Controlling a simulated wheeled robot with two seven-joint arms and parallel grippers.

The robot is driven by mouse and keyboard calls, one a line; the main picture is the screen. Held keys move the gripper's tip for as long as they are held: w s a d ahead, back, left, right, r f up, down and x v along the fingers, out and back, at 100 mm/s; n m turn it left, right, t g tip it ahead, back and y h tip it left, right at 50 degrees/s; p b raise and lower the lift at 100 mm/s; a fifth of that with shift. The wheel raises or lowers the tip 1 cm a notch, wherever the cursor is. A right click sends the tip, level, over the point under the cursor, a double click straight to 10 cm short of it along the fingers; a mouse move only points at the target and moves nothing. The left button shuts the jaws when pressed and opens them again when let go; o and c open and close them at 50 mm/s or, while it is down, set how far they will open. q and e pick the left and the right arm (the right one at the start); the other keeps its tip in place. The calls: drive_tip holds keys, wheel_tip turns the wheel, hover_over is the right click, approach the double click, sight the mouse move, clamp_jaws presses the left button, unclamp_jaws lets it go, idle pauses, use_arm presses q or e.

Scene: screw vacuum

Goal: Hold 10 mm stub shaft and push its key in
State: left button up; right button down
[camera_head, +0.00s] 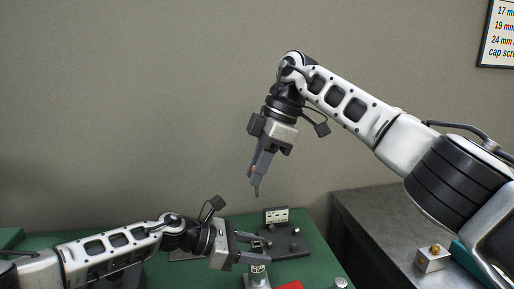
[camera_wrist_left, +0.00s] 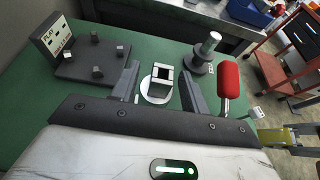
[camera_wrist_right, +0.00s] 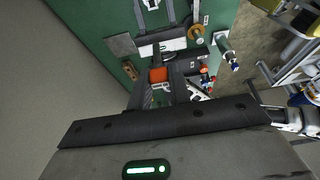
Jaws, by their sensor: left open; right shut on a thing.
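My left gripper (camera_head: 262,243) is open over the green bench and points right; it also shows in the left wrist view (camera_wrist_left: 160,88). Between and beyond its fingers stands a pale holder with a dark square slot (camera_wrist_left: 161,76) on a white round base. An upright metal cylinder on a dark round base (camera_wrist_left: 208,46), perhaps the stub shaft, stands to the right of the fingers. A small labelled post (camera_head: 258,270) shows below my left gripper. My right gripper (camera_head: 257,182) is raised, pointing down, shut on a small orange-marked thing (camera_wrist_right: 158,75). I cannot make out the key.
A dark plate with several small blocks and a sign (camera_wrist_left: 92,62) lies at the back of the green bench. A red handle (camera_wrist_left: 229,78) stands near the cylinder. A grey side table (camera_head: 375,205) is at the right. Air around my right gripper is free.

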use_arm(q)
drive_tip(key=v, duration=1.1)
drive_tip(key=shift+a, duration=0.3)
